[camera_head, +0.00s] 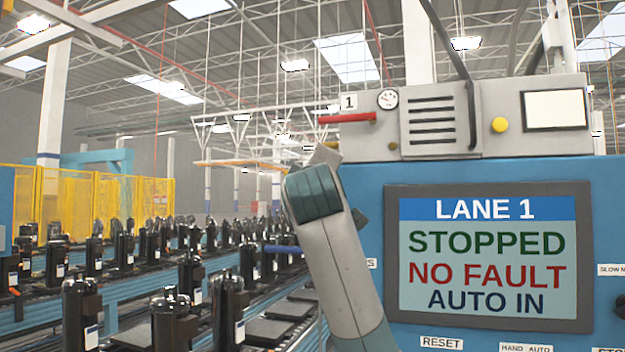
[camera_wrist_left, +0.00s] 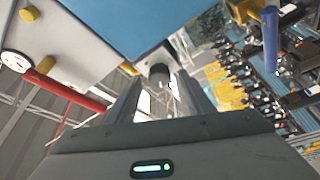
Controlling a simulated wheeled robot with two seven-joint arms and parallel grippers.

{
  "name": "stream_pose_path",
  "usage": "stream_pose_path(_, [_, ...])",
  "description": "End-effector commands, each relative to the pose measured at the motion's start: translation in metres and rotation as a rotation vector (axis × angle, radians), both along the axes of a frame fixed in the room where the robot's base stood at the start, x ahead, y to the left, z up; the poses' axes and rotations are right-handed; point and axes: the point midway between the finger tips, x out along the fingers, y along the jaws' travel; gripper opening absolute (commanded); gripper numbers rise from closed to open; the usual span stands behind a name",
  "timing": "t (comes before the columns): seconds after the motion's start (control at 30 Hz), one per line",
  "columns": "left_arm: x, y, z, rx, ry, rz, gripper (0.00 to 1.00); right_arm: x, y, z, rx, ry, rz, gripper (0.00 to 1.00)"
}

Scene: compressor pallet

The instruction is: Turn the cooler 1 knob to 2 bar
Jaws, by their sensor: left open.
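The cooler 1 unit (camera_head: 437,145) is a grey box marked "1" on top of the blue cabinet. It has a small round gauge (camera_head: 388,99) and a red handle (camera_head: 347,118); the gauge also shows in the left wrist view (camera_wrist_left: 15,61). The needle reading is too small to tell. A dark cylindrical knob (camera_wrist_left: 158,73) on a pale face appears between the fingers of my left gripper (camera_wrist_left: 162,88). The gripper is open; I cannot tell whether the fingers touch the knob. In the head view my left wrist hides most of the gripper and the knob. My right gripper is not in view.
A lane 1 screen (camera_head: 487,255) reads STOPPED, NO FAULT, AUTO IN. A yellow button (camera_head: 500,125) is on the box front. The red handle (camera_wrist_left: 75,95) sticks out near my gripper. Conveyors with several black compressors (camera_head: 175,318) stand at left. A blue handle (camera_wrist_left: 270,40) juts out too.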

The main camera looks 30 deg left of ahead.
Motion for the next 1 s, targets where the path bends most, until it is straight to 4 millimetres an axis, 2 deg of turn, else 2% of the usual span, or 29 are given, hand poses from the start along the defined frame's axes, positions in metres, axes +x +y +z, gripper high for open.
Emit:
stream_pose_path(0.4, [-0.063, -0.042, -0.019, 0.0, -0.006, -0.002, 0.48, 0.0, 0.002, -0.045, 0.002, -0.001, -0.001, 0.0])
stream_pose_path(0.7, [-0.109, -0.072, -0.028, -0.001, -0.005, -0.002, 0.48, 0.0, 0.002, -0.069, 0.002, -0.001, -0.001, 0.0])
stream_pose_path(1.0, [-0.129, -0.085, -0.03, 0.0, -0.002, 0.0, 0.48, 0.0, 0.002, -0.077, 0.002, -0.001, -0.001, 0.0])
